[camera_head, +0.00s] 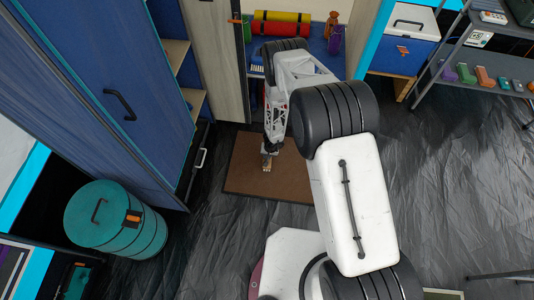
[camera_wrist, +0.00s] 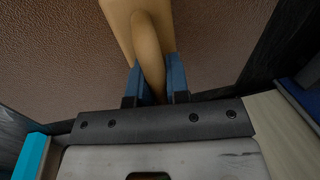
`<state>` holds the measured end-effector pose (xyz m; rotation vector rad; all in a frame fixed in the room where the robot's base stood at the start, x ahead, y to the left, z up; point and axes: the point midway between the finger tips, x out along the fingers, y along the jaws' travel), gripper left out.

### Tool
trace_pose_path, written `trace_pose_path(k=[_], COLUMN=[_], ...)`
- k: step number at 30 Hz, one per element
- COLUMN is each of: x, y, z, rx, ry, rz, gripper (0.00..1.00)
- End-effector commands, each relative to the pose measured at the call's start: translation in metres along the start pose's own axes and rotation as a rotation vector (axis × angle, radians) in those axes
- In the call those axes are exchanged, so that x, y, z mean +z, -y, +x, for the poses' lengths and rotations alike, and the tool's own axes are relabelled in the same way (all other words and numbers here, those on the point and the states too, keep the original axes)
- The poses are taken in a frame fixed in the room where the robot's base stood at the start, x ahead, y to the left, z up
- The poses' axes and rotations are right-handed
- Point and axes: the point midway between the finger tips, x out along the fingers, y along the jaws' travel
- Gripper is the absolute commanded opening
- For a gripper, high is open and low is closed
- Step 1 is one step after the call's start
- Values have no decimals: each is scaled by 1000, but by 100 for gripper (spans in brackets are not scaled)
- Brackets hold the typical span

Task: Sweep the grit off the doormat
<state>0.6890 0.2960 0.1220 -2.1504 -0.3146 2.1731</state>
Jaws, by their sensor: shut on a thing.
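The brown doormat (camera_head: 290,178) lies on the dark floor before the open cabinet. My gripper (camera_head: 268,150) is low over the left part of the mat. In the wrist view my gripper's blue fingers (camera_wrist: 157,82) are shut on the tan handle of a brush (camera_wrist: 122,18). In the head view the small tan end of the brush (camera_head: 266,167) is at or just above the mat; contact cannot be told. Its bristles are not clearly visible. No grit can be made out on the mat. My arm hides part of the mat's right side.
A blue cabinet (camera_head: 100,85) stands at left, with an open door panel (camera_head: 218,60) near the mat. A teal drum (camera_head: 115,220) is at front left. A blue-and-white cooler (camera_head: 403,45) and metal shelf (camera_head: 460,85) are at right. Crinkled floor (camera_head: 450,170) at right is clear.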

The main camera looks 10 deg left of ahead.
Motion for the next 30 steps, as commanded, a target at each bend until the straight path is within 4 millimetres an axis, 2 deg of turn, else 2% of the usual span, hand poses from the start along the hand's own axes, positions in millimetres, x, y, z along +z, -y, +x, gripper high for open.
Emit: trace_pose_path(k=[8,11,15,19,21,25,26,30], x=[-1,0,6,15,17,24,23,29], y=[-3,-6,-3,-4,-2,-3,-2,-2], z=[16,29,21,28,24,30,24,29], rx=[0,0,-1,0,0,0,-1,-1], ry=[-1,1,-1,1,-1,0,-2,-1], rz=[1,0,0,0,0,0,0,1], gripper=[0,0,0,0,0,0,0,0])
